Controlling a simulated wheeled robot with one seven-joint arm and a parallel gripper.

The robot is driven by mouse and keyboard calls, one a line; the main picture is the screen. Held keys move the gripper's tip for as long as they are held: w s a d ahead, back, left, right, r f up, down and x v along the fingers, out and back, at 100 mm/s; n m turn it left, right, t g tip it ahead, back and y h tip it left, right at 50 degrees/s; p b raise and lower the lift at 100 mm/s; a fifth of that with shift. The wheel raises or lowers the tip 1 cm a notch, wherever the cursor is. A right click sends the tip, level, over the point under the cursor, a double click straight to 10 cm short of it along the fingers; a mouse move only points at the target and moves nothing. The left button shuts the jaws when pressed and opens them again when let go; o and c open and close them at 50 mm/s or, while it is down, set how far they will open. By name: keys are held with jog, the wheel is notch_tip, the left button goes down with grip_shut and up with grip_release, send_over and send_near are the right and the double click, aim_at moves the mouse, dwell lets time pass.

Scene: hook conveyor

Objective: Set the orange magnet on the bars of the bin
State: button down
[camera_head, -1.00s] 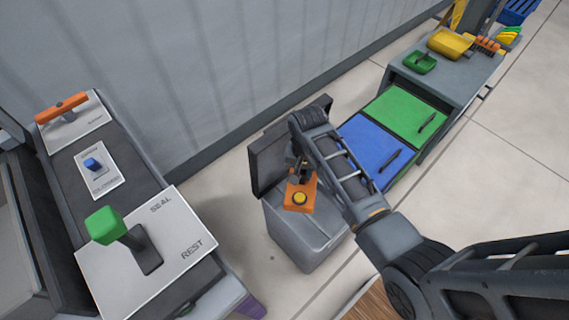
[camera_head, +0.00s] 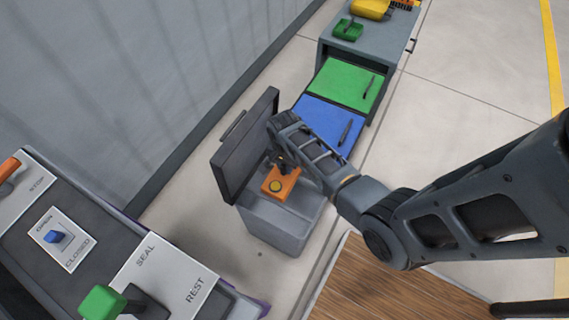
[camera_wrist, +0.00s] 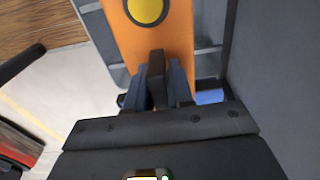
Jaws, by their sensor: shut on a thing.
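The orange magnet (camera_head: 281,182) is a flat block with a round yellow disc on top. It is over the open top of the grey bin (camera_head: 272,224), whose dark lid (camera_head: 246,145) stands up at the back left. My gripper (camera_head: 283,161) is shut on the magnet's dark handle. In the wrist view the magnet (camera_wrist: 165,35) lies straight ahead of my gripper (camera_wrist: 157,85), with grey bin parts on both sides. The bars are mostly hidden under the magnet, and I cannot tell whether it touches them.
Blue (camera_head: 327,124) and green (camera_head: 345,82) panels with dark handles lie behind the bin, before a grey cabinet (camera_head: 372,37). A console with a green-knobbed lever (camera_head: 102,302) is at the lower left. A wall runs along the left. Floor is open at right.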

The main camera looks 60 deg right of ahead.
jog(key=shift+w+f+b, duration=0.1)
jog(key=shift+f+b, duration=4.1)
jog(key=shift+f, duration=0.55)
jog(key=shift+f, duration=0.4)
jog(key=c, duration=0.9)
grip_release()
jog(key=shift+f+b, duration=0.1)
jog(key=shift+b, duration=0.2)
jog(key=shift+a+r+p, duration=0.15)
jog(key=shift+r+p, duration=0.7)
jog(key=shift+r, duration=3.1)
